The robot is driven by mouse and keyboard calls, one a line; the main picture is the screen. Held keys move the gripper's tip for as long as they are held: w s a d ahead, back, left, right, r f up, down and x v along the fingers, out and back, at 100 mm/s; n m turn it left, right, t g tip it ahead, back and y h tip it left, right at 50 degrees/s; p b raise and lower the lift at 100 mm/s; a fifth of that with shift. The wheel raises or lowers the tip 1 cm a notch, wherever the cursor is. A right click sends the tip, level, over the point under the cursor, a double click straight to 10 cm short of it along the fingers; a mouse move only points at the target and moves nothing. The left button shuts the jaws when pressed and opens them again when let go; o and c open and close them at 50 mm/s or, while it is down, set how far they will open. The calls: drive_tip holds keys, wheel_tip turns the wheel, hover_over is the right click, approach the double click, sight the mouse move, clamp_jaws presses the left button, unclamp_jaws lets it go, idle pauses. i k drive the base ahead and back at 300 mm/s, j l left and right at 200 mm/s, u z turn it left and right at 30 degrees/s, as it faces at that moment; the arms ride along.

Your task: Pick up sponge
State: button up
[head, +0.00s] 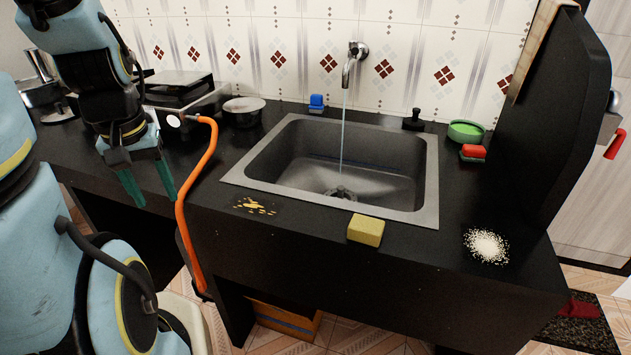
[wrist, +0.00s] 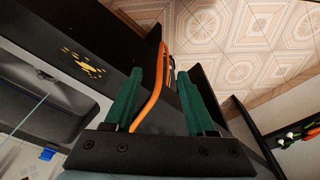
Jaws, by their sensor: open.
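A yellow block-shaped sponge (head: 366,230) lies on the black counter at the front edge of the sink, right of the sink's middle. A blue sponge-like item (head: 317,103) stands behind the sink, and a red one (head: 473,152) lies to its right. My gripper (head: 152,188) hangs at the left of the counter, well left of the yellow sponge, with its green fingers pointing down. The wrist view shows the two fingers (wrist: 162,95) apart, with no object held between them. The yellow sponge is not in the wrist view.
Water runs from the tap (head: 353,62) into the sink (head: 270,182). An orange hose (head: 184,200) crosses the counter edge beside my gripper. Yellow crumbs (head: 255,206) and white grains (head: 486,246) lie on the counter. A dark panel (head: 550,110) rises at the right.

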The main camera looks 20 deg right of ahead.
sight(367, 230)
drive_tip(key=k+l+u, duration=0.3)
drive_tip(key=l, duration=0.3)
drive_tip(key=k+l+u, duration=0.3)
drive_tip(key=k+l, duration=0.15)
drive_tip(key=k, duration=0.15)
